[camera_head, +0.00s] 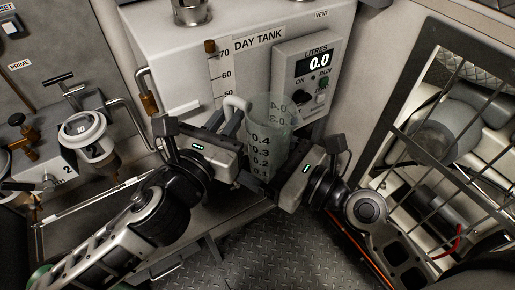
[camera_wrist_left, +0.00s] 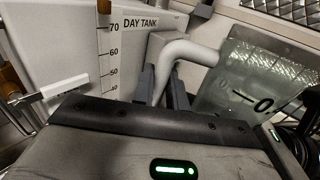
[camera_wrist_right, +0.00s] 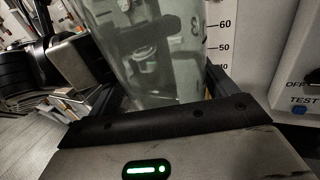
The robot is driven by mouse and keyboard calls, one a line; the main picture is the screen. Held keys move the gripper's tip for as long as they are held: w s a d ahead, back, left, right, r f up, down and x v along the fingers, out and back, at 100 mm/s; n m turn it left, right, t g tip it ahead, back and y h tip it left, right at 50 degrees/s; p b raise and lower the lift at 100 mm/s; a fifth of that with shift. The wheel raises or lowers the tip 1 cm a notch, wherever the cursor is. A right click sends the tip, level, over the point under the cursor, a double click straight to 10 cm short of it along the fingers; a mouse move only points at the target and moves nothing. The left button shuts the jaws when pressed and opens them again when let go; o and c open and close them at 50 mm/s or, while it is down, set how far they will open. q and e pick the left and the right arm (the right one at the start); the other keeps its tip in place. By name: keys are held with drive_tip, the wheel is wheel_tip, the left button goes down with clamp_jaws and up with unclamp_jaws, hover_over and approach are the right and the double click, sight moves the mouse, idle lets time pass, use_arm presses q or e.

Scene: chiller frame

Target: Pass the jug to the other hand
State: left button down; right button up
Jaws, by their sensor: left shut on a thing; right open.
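The jug (camera_head: 268,140) is clear, with a dark printed scale and a pale handle (camera_head: 236,103) on its left side. It is held up in front of the day tank and looks close to upright. My left gripper (camera_head: 235,121) is shut on the handle; in the left wrist view its fingers (camera_wrist_left: 163,88) stand on either side of the handle's lower part. My right gripper (camera_wrist_right: 165,95) is open, with the jug's body between its fingers in the right wrist view. Whether those fingers touch the jug cannot be told.
The day tank (camera_head: 170,50) stands behind, with a level scale and a litres display (camera_head: 319,60) reading 0.0. A barred guard (camera_head: 440,130) is at the right. The tread-plate floor (camera_head: 270,250) below is clear.

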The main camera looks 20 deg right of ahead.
drive_tip(key=c, duration=1)
use_arm(q)
drive_tip(key=c, duration=1.3)
unclamp_jaws()
use_arm(e)
drive_tip(key=shift+c, duration=0.2)
